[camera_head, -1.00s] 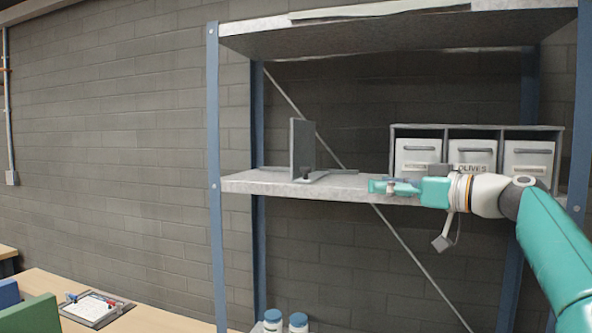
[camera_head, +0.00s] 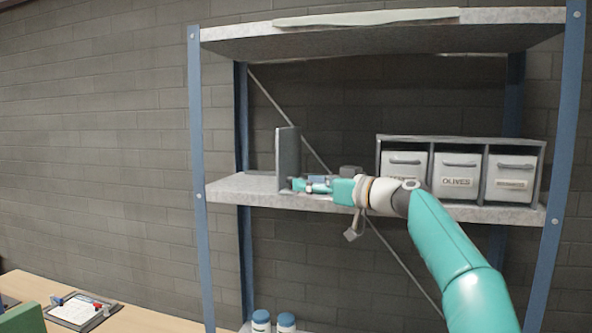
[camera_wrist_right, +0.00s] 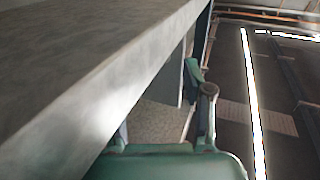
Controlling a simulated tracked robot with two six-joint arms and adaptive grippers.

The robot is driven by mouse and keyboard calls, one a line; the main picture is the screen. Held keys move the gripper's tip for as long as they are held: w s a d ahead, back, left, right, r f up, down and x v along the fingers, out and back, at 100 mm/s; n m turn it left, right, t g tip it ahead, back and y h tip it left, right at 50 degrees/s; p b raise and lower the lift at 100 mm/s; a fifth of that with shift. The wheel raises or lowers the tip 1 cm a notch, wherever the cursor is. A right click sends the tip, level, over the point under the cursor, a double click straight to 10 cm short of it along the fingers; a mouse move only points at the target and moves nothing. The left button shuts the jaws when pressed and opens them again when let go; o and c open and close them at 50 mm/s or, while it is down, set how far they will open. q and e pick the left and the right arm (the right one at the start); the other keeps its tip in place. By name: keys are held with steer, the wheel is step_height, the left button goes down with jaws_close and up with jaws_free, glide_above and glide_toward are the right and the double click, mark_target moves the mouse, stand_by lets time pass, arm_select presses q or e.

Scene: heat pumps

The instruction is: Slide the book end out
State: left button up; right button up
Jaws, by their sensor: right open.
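The book end (camera_head: 288,160) is a thin grey upright plate on the left part of the middle shelf (camera_head: 235,187). My right gripper (camera_head: 304,185) is open at the shelf's front, just right of the plate's lower part. I cannot tell whether it touches the plate. In the right wrist view the green fingers of the right gripper (camera_wrist_right: 165,110) stand apart. A grey upright panel beyond them may be the book end, but I cannot tell for sure. The book end's foot is mostly hidden behind the gripper. My left gripper is out of view.
A grey rack (camera_head: 460,141) with white drawers, one labelled OLIVES, stands on the shelf's right. A blue post (camera_head: 197,150) bounds the shelf on the left. Jars with blue lids (camera_head: 261,319) stand below. A clipboard (camera_head: 80,311) lies on the bench at lower left.

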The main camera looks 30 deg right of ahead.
steer(key=shift+p+x, duration=0.7)
steer(key=shift+x, duration=1.05)
jaws_close()
